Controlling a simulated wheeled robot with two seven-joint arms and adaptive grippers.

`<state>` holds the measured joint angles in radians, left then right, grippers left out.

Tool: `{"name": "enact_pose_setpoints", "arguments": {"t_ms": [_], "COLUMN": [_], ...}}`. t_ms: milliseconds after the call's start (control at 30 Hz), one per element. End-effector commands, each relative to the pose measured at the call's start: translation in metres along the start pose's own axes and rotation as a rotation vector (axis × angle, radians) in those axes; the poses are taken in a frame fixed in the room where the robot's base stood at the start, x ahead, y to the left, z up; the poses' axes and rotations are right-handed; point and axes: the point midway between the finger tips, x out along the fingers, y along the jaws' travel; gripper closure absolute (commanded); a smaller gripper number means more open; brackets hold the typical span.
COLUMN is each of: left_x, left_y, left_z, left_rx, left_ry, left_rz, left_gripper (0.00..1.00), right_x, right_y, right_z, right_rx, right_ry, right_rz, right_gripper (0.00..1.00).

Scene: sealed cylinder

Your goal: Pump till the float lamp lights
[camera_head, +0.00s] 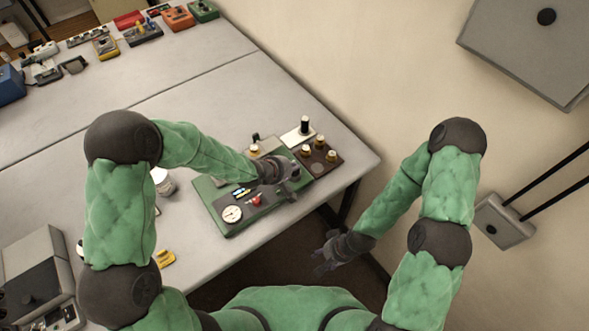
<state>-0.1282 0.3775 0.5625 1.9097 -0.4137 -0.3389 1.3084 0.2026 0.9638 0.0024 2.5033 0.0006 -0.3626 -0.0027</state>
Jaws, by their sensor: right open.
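A green-edged panel (225,229) lies near the right end of the grey table. It carries a round white gauge (232,214), a red knob (257,200) and small blue and yellow pieces (241,191). My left gripper (289,190) is over the panel's right part and hides what is under it; whether it is open or touching anything is unclear. My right gripper (327,257) is open and empty, off the table's front edge. I cannot tell which part is the pump or the float lamp, and I see no clearly lit lamp.
A white jar (163,182) stands left of the panel. Several coloured devices (142,33) line the far edge. The table's middle is clear.

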Motion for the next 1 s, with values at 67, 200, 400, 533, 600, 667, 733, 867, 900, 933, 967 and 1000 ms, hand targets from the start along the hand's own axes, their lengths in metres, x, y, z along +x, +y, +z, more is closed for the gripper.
{"name": "enact_pose_setpoints", "arguments": {"t_ms": [67, 200, 400, 533, 600, 667, 733, 867, 900, 933, 967, 1000], "left_x": [0.0011, 0.0022, 0.0037, 0.0046, 0.0052, 0.0053, 0.0051, 0.0051, 0.005, 0.0048, 0.0045, 0.0037], "left_y": [-0.0019, -0.0031, -0.0049, -0.0061, -0.0067, -0.0069, -0.0068, -0.007, -0.0069, -0.0068, -0.0065, -0.0057], "left_z": [0.0003, 0.0004, 0.0005, 0.0006, 0.0006, 0.0007, 0.0007, 0.0009, 0.0009, 0.0009, 0.0009, 0.001], "left_rx": [-0.001, -0.001, -0.001, -0.001, -0.001, -0.001, -0.001, -0.001, -0.001, -0.001, -0.001, -0.001], "left_ry": [-0.001, -0.001, -0.001, -0.001, -0.002, -0.002, -0.002, -0.002, -0.002, -0.002, -0.002, -0.002], "left_rz": [-0.002, -0.002, -0.003, -0.003, -0.004, -0.004, -0.004, -0.005, -0.005, -0.005, -0.005, -0.005], "left_gripper": [1.0, 1.0, 1.0, 1.0, 1.0, 1.0, 1.0, 1.0, 1.0, 1.0, 1.0, 1.0], "right_x": [0.0009, 0.0018, 0.0031, 0.0039, 0.0043, 0.0044, 0.0042, 0.0042, 0.0041, 0.0038, 0.0034, 0.0025], "right_y": [0.0003, 0.0006, 0.0011, 0.0014, 0.0015, 0.0016, 0.0015, 0.0015, 0.0015, 0.0014, 0.0012, 0.0009], "right_z": [0.0, 0.0, -0.0001, -0.0001, -0.0002, -0.0002, -0.0002, -0.0002, -0.0001, -0.0001, -0.0001, -0.0001], "right_rx": [0.0, 0.0, 0.0, 0.0, 0.0, 0.0, 0.0, 0.0, 0.0, 0.0, 0.0, 0.0], "right_ry": [0.0, 0.0, 0.0, 0.0, 0.0, 0.0, 0.0, 0.0, 0.0, 0.0, 0.0, 0.0], "right_rz": [0.0, 0.0, 0.0, 0.0, 0.0, 0.0, 0.0, 0.0, 0.0, 0.0, 0.0, 0.0], "right_gripper": [0.5, 0.5, 0.5, 0.5, 0.5, 0.5, 0.5, 0.5, 0.5, 0.5, 0.5, 0.5]}}
